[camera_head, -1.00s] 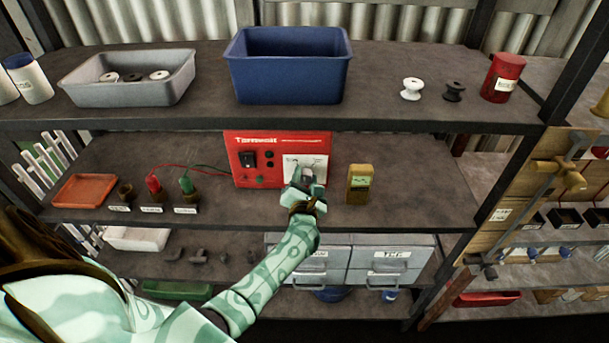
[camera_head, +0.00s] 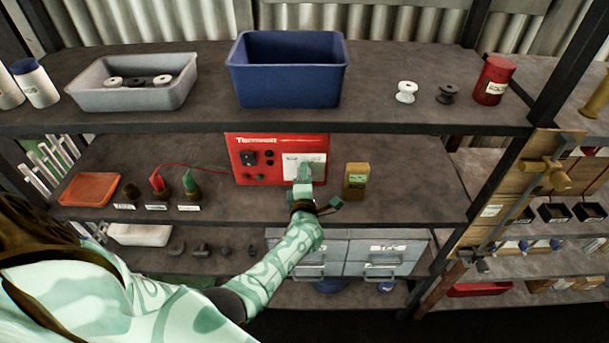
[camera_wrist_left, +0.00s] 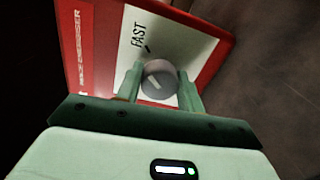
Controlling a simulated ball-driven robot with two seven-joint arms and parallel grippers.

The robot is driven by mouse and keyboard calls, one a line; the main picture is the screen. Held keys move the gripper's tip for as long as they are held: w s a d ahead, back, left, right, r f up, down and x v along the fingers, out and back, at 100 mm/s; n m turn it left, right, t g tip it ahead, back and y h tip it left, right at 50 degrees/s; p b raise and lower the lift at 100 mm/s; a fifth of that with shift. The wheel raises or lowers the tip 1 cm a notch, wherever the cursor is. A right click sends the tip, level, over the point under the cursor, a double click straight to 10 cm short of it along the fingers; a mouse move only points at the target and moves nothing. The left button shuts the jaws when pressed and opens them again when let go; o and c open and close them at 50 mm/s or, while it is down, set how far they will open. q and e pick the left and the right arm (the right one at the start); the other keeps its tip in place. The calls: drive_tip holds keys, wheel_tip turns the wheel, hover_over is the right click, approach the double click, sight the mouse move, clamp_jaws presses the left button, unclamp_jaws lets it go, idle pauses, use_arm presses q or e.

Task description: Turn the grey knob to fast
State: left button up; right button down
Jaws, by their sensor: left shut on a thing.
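The grey knob (camera_wrist_left: 158,82) sits on the white panel (camera_wrist_left: 186,49) of a red box (camera_head: 258,158) on the middle shelf. The word FAST and a short dark mark are printed beside the knob in the left wrist view. A pale pointer line on the knob's face is not lined up with that mark. My left gripper (camera_wrist_left: 160,86) is shut on the knob, one finger on each side. In the head view my left gripper (camera_head: 303,180) reaches the panel and hides the knob. My right gripper is not in view.
A yellow meter (camera_head: 356,181) stands just right of the red box. Red and green clips (camera_head: 188,183) on wires and an orange tray (camera_head: 90,189) are to its left. A blue bin (camera_head: 288,72) stands on the shelf above, and grey drawers (camera_head: 385,255) are below.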

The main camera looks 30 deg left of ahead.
use_arm(q)
drive_tip(key=shift+f+m, duration=0.15)
drive_tip(key=shift+m, duration=0.55)
drive_tip(key=o, duration=1)
